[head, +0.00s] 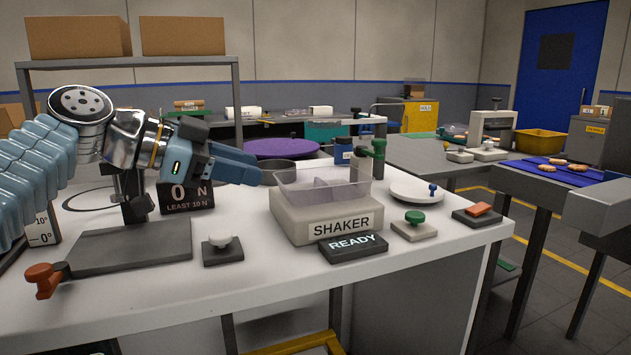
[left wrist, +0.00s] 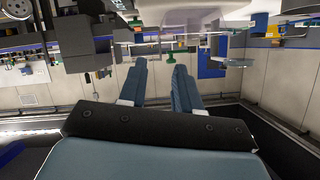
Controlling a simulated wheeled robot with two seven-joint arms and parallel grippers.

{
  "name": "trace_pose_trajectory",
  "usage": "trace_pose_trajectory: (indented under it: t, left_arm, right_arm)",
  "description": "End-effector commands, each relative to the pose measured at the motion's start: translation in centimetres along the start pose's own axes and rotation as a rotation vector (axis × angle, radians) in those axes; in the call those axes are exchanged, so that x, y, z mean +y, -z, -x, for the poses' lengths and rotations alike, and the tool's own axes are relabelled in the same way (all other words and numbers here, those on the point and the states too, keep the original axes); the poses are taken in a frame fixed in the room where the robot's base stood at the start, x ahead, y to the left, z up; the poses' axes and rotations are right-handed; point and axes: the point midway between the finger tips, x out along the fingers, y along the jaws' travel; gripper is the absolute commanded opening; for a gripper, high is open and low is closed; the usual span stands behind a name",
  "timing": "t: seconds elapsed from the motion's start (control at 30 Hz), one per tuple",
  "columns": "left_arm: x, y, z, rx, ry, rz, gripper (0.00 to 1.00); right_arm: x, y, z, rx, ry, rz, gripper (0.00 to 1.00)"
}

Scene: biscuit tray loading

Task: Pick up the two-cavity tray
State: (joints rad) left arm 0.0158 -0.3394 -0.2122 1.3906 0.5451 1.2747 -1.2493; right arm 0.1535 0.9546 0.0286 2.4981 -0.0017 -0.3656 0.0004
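A clear two-cavity tray (head: 343,193) sits on the pale block labelled SHAKER (head: 305,216) on the white bench. A divider shows inside it. My left gripper (head: 258,168) comes in from the left, above the bench and to the left of the tray, apart from it in the picture. In the left wrist view my left gripper (left wrist: 161,65) has its two blue fingers apart with nothing held between them. The tray cannot be made out clearly in the left wrist view. My right gripper is not in view.
A black READY sign (head: 353,246) and a green-knobbed block (head: 414,227) stand in front and right of the shaker. A white round dish (head: 405,188) lies at its right. A grey plate stand (head: 135,249) and white-knobbed block (head: 222,250) are at left.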

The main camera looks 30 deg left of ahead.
Motion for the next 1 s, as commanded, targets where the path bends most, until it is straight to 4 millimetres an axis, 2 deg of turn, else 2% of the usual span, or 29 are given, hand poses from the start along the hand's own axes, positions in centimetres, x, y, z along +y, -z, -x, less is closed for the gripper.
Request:
trace_pose_trajectory:
  t: [0.3,0.4,0.57,0.83,1.0]
  left_arm:
    - [0.0,0.0,-6.1,-0.002,-0.003,0.001,0.33]
    - [0.0,0.0,-7.6,-0.002,-0.003,0.002,0.33]
    - [0.0,0.1,-8.8,-0.002,-0.002,0.001,0.33]
    - [0.1,0.5,-12.8,-0.002,-0.003,0.001,0.33]
    - [0.0,0.4,-13.6,0.0,0.0,0.001,0.33]
  right_arm:
    - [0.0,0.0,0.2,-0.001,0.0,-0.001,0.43]
    - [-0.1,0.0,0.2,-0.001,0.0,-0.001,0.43]
    - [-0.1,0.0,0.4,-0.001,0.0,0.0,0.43]
    - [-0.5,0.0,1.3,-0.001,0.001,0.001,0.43]
    - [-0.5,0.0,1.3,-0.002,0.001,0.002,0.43]
